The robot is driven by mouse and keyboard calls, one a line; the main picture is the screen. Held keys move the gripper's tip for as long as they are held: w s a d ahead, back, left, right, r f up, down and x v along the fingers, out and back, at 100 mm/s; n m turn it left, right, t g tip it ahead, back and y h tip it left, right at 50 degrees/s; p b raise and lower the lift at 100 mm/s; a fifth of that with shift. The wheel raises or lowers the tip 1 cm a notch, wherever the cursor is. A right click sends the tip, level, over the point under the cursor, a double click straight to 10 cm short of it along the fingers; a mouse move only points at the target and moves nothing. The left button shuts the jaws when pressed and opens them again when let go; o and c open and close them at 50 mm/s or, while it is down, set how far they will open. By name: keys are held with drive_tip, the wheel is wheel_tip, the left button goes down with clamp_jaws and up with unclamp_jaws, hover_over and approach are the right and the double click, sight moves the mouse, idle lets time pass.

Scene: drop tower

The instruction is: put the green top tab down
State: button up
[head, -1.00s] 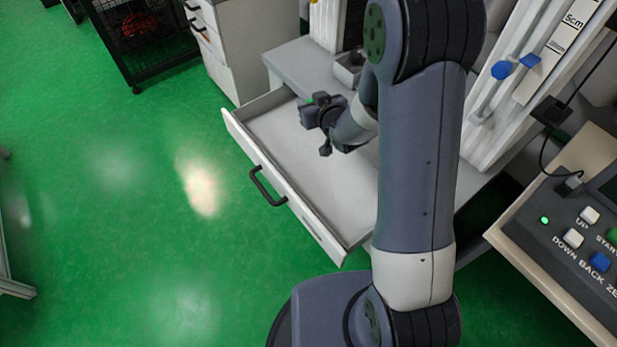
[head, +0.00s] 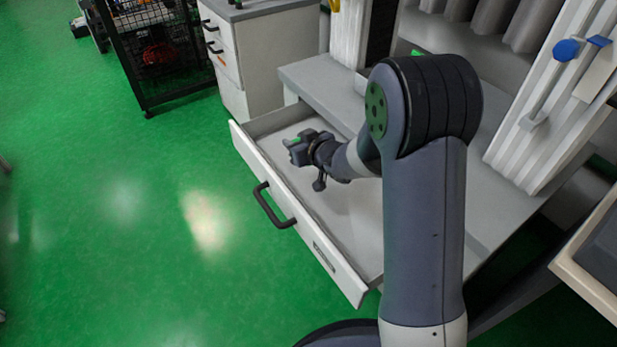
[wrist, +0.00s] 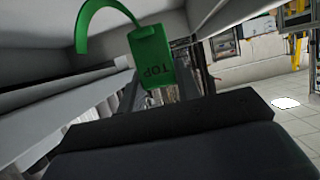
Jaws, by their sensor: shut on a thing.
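The green top tab (wrist: 151,62) shows in the wrist view as a flat green piece marked TOP with a curved hook. It sticks out past the dark edge of my gripper (wrist: 170,118). In the head view my gripper (head: 292,150) is shut on the tab and held over the open drawer (head: 345,215), near its front wall at the left end. Only a sliver of green shows at the gripper there. Whether the tab touches the drawer cannot be told.
The drawer's front has a black handle (head: 272,206). A grey bench top (head: 325,80) lies behind it. A white drawer cabinet (head: 262,50) and a black wire cage (head: 160,55) stand at the back left. The green floor at left is open.

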drive_tip(key=shift+f+b, duration=1.2)
drive_tip(key=shift+f, duration=2.35)
drive_tip(key=shift+f, duration=0.2)
drive_tip(key=o, duration=1)
drive_tip(key=shift+r, duration=0.1)
drive_tip(key=shift+c, duration=0.2)
drive_tip(key=shift+r, duration=0.2)
drive_tip(key=p+v, duration=0.2)
drive_tip(key=v, duration=1)
drive_tip(key=shift+p, duration=0.4)
drive_tip(key=shift+f, duration=0.15)
